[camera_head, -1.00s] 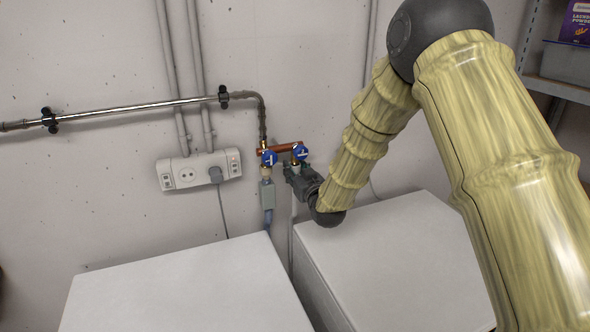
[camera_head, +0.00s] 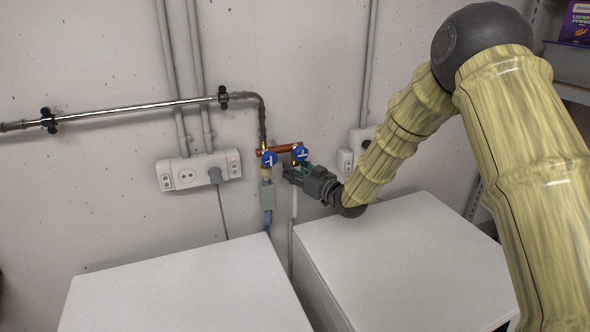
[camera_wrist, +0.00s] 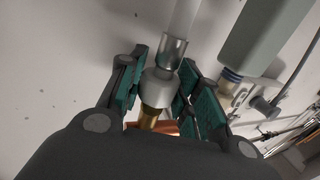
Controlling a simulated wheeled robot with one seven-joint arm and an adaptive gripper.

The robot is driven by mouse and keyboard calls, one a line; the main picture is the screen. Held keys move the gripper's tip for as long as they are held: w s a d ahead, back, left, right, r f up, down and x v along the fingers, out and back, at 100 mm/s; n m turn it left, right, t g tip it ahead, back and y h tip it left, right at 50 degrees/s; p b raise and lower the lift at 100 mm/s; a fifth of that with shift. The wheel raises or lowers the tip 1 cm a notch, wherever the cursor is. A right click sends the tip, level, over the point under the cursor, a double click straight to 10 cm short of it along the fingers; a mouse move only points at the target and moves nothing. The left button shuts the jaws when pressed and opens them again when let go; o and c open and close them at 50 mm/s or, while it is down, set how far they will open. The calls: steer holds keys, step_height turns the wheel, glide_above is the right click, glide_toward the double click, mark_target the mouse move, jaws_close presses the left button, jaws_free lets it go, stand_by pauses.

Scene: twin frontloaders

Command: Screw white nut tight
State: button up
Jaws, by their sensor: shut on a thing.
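The white nut (camera_wrist: 158,88) sits between my gripper's green-padded fingers in the wrist view. It is around the hose end, against a brass fitting (camera_wrist: 150,116). A metal sleeve (camera_wrist: 173,52) and a pale hose (camera_wrist: 184,18) extend from it. My gripper (camera_wrist: 162,80) is shut on the nut. In the head view my gripper (camera_head: 291,172) is at the right-hand valve, just below its blue handle (camera_head: 300,153). There the nut is hidden by my fingers. I cannot tell how tight the nut is.
A left valve (camera_head: 269,159) carries a hose with a grey box (camera_head: 267,195), close beside my gripper. Copper pipe (camera_head: 278,149) joins the valves. Two white machine tops (camera_head: 180,290) (camera_head: 400,255) lie below. Wall sockets (camera_head: 198,171) are at left.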

steer(key=shift+w+r+n+g+y, duration=0.1)
steer(key=shift+r+n+g+y, duration=0.05)
steer(key=shift+n+g+y, duration=0.9)
steer(key=o, duration=0.8)
steer(key=shift+o, duration=0.2)
steer(key=shift+f+m, duration=0.2)
steer(key=shift+m, duration=0.05)
steer(key=shift+a+m+t+h, duration=0.1)
steer(key=shift+m+t+h, duration=0.2)
steer(key=shift+t+h, duration=0.05)
steer(key=shift+m+t+h+b, duration=1.4)
steer(key=shift+m+t+h, duration=0.25)
steer(key=shift+h, duration=0.45)
steer(key=shift+m+t+h+b, duration=0.3)
steer(key=shift+m+t+h, duration=0.3)
steer(key=shift+h, duration=0.4)
